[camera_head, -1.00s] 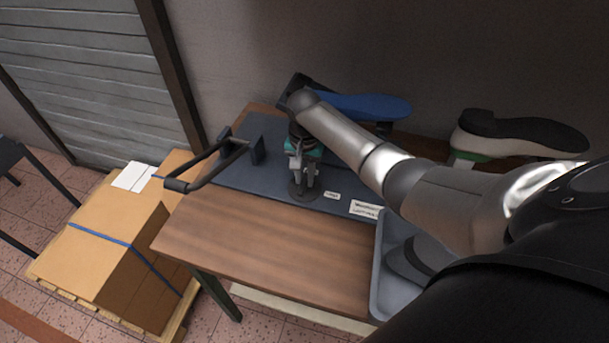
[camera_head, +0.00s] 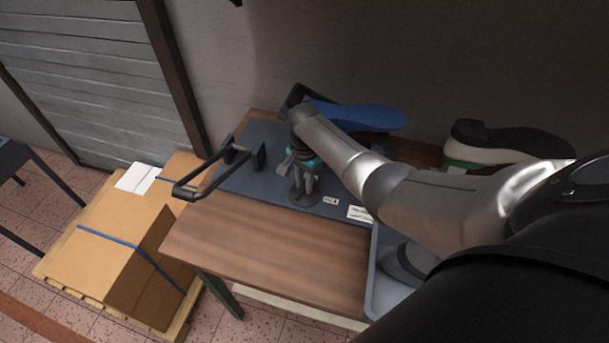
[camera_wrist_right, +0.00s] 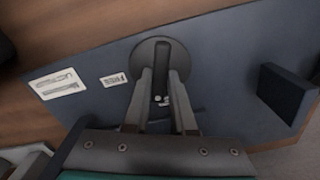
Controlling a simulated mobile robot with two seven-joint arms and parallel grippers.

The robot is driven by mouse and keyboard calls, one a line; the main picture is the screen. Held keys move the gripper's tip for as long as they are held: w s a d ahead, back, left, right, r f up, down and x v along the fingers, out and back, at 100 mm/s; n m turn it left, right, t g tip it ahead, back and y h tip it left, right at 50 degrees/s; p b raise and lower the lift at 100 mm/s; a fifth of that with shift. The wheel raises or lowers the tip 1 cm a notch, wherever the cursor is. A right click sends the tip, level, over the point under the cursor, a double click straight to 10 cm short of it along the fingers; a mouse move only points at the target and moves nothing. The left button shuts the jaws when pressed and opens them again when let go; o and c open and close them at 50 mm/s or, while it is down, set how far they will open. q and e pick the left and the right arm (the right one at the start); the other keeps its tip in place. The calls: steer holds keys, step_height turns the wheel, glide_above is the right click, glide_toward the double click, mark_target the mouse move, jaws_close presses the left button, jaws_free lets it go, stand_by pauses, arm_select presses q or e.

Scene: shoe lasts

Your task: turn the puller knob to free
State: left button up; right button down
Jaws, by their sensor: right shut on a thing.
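The puller knob (camera_head: 303,199) is a dark round disc with a raised grip bar, on the dark blue-grey plate (camera_head: 262,150) on the workbench. It shows also in the wrist view (camera_wrist_right: 148,50). My right gripper (camera_head: 305,189) reaches down from above and is shut on the knob's grip bar. In the wrist view its two fingers (camera_wrist_right: 161,82) stand one on each side of the bar. The fingers cover part of the knob. A small white label (camera_wrist_right: 113,80) and a larger one (camera_wrist_right: 58,84) are beside the knob; their print is hard to read. My left gripper is out of view.
A black handle frame (camera_head: 203,190) stands up at the plate's left end. A blue shoe last (camera_head: 360,115) and a black-and-white one (camera_head: 505,145) lie behind my right arm. A grey tray (camera_head: 370,275) is at right. The front wood (camera_head: 270,250) is clear. Cardboard boxes (camera_head: 110,260) stand left.

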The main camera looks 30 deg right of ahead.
steer(key=m+p, duration=0.1)
steer(key=m, duration=0.1)
steer(key=shift+a+r+m+p, duration=0.1)
steer(key=shift+m+p, duration=0.25)
steer(key=shift+m, duration=0.05)
steer(key=m+p, duration=0.1)
steer(key=m, duration=0.2)
steer(key=shift+m, duration=0.3)
steer(key=m+p, duration=0.1)
steer(key=m, duration=0.2)
steer(key=shift+m, duration=2.1)
steer(key=c, duration=0.7)
jaws_free()
steer(key=shift+c, duration=0.2)
